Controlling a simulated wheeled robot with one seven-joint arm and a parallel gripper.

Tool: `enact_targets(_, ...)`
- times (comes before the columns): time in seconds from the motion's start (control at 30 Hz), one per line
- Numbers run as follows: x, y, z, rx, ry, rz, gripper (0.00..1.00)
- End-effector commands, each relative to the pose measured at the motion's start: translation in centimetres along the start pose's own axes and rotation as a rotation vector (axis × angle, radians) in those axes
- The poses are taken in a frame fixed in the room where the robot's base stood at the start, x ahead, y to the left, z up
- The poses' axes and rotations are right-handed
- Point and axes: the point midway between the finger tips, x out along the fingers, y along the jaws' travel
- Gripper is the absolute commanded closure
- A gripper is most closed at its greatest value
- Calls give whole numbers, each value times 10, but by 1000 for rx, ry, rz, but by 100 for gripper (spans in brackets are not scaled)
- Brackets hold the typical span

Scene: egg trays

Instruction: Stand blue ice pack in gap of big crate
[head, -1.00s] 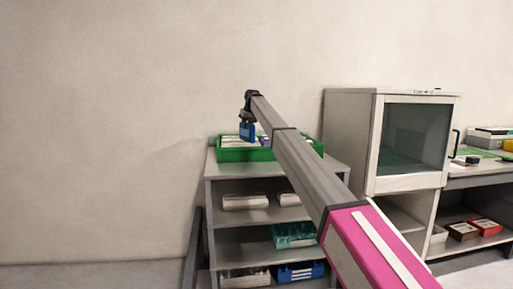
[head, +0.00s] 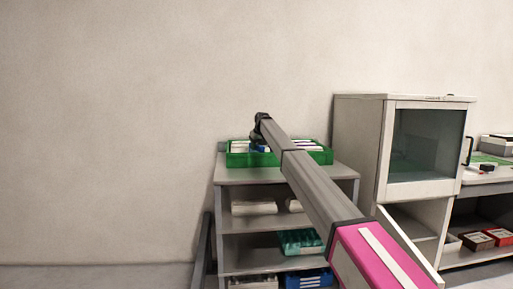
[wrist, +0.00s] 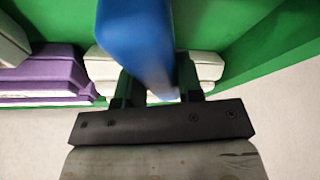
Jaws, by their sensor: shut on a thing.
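My gripper (wrist: 156,80) is shut on the blue ice pack (wrist: 138,40), with one finger on each side of it. In the head view the ice pack (head: 262,149) shows as a small blue patch below the gripper, level with the big green crate (head: 238,159) on top of the shelf unit. In the wrist view the pack is between the green walls (wrist: 285,50) of the crate, with pale cartons on both sides of it. The pack's lower end is hidden, so I cannot tell whether it touches the crate floor.
A purple carton (wrist: 45,77) lies left of the pack in the crate. The shelf unit (head: 285,175) holds more cartons and crates (head: 300,240) lower down. A grey cabinet with a glass door (head: 425,145) stands to the right. The wall behind is bare.

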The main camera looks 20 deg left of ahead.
Motion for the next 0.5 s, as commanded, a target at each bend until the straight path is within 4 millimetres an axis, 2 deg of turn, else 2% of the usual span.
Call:
enact_targets(0.07,2,0,1,0,1,0,100)
enact_targets(0.1,2,0,1,0,0,0,56)
enact_targets(0.17,2,0,1,0,0,0,41)
enact_targets(0.5,0,0,0,0,0,0,41)
